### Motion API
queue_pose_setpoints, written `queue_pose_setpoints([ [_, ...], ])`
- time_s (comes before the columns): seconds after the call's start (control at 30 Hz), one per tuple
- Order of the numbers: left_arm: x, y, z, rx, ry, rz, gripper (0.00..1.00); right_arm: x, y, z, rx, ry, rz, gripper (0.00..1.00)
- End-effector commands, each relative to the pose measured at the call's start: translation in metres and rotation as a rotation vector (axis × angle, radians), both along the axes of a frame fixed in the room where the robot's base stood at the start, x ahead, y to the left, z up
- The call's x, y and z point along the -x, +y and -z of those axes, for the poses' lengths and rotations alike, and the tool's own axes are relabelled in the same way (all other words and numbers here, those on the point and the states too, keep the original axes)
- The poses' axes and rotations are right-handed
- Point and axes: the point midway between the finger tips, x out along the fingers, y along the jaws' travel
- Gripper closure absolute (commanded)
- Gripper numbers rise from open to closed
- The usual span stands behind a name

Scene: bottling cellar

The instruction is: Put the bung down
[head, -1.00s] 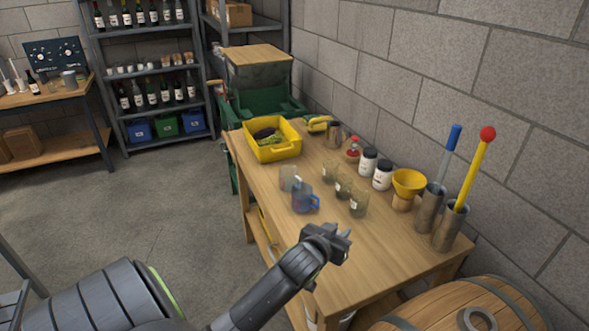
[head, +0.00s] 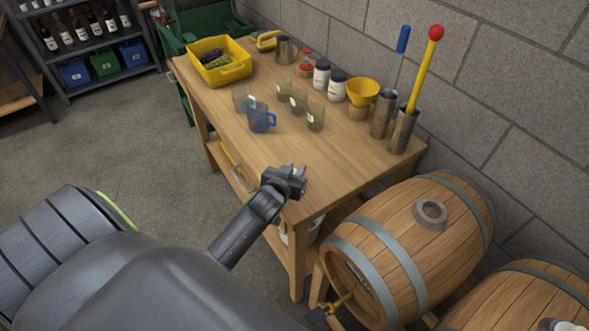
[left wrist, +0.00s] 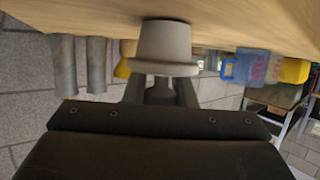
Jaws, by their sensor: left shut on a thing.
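My left gripper (head: 292,176) is over the near end of the wooden workbench (head: 250,160). It is shut on the bung (left wrist: 165,42), a grey tapered plug with a wider rim, which fills the middle of the left wrist view. The bung's narrower end points away from the jaws toward the wooden top. I cannot tell whether it touches the wood. In the head view the bung is almost wholly hidden by the gripper. My right gripper is not in view.
A blue-handled jug (head: 261,118) and several small glasses stand mid-bench. A yellow crate (head: 219,70) is at the far end; a yellow funnel (head: 363,91) and metal cylinders (head: 403,131) line the wall side. The bench's near part is bare.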

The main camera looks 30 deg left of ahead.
Motion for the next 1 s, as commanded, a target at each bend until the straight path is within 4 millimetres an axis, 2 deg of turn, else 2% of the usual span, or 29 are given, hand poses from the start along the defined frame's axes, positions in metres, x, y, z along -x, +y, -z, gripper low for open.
queue_pose_setpoints([
  [0.17,0.000,0.000,0.004,0.000,0.000,0.000,0.98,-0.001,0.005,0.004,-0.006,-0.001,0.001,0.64],
  [0.2,0.000,0.000,0.004,0.000,0.001,0.000,0.75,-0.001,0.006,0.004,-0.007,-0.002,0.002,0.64],
  [0.37,0.000,0.000,0.003,0.000,0.001,0.000,0.54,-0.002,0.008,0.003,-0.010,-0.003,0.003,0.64],
  [0.73,0.000,0.000,-0.003,0.000,0.000,0.000,0.54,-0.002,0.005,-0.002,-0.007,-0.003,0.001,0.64],
  [0.87,0.013,-0.002,-0.004,0.000,0.001,-0.001,0.54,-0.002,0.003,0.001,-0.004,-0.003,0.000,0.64],
  [1.0,0.034,-0.007,-0.011,0.002,0.002,-0.001,0.54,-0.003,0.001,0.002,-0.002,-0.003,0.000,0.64],
])
